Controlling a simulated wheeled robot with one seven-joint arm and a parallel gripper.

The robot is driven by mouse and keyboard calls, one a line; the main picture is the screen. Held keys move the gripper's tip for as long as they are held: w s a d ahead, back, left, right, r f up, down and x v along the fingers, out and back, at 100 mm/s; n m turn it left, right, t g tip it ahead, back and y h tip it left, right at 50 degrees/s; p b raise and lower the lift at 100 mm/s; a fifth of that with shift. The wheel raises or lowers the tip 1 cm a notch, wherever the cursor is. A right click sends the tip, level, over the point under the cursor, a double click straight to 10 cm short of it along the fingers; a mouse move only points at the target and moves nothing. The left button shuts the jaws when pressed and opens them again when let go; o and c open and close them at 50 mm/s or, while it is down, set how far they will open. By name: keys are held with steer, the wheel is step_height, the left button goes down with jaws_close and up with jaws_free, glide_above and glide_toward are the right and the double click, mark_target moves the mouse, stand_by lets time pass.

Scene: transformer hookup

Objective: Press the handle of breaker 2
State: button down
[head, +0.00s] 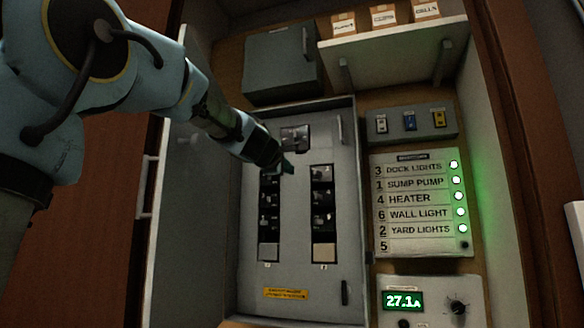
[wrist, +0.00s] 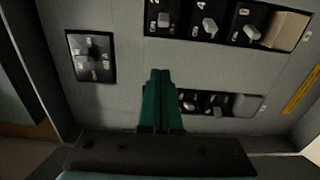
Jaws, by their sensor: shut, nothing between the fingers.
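The breaker panel (head: 295,275) stands in an open cabinet with two columns of breakers. Breaker 2 (head: 321,174) is the top one in the right column. Its pale handle (wrist: 164,19) shows in the wrist view at the upper middle, next to the main switch side. My gripper (head: 288,168) is shut and empty, with its green fingers (wrist: 160,74) together between the two columns, left of breaker 2 in the head view. It partly hides the top of the left column (head: 268,200). I cannot tell how far the fingertips are from the panel.
The main switch (head: 295,138) is above the columns. Breakers 4 (wrist: 210,26) and 6 (wrist: 251,32) follow breaker 2. A label board (head: 415,205) has several lit green lamps; the row marked 5 is dark. A meter (head: 404,300) reads 27.1 A. The cabinet door (head: 190,220) is at left.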

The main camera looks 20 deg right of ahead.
mark_target(301, 176)
steer(key=p+x, duration=0.2)
steer(key=x, duration=0.5)
steer(key=shift+w+d, duration=0.1)
steer(key=shift+s+d+p, duration=0.25)
steer(key=shift+s+d, duration=0.05)
steer(key=shift+s, duration=0.25)
steer(key=shift+s+d+p, duration=0.2)
steer(key=shift+s+d, duration=0.1)
steer(key=shift+s, duration=0.25)
steer(key=shift+s+d+f, duration=0.1)
steer(key=shift+s+d, duration=0.25)
steer(key=shift+s, duration=0.3)
steer(key=shift+s+r+y+p, duration=0.2)
steer(key=shift+y+p, duration=0.1)
steer(key=shift+p, duration=0.55)
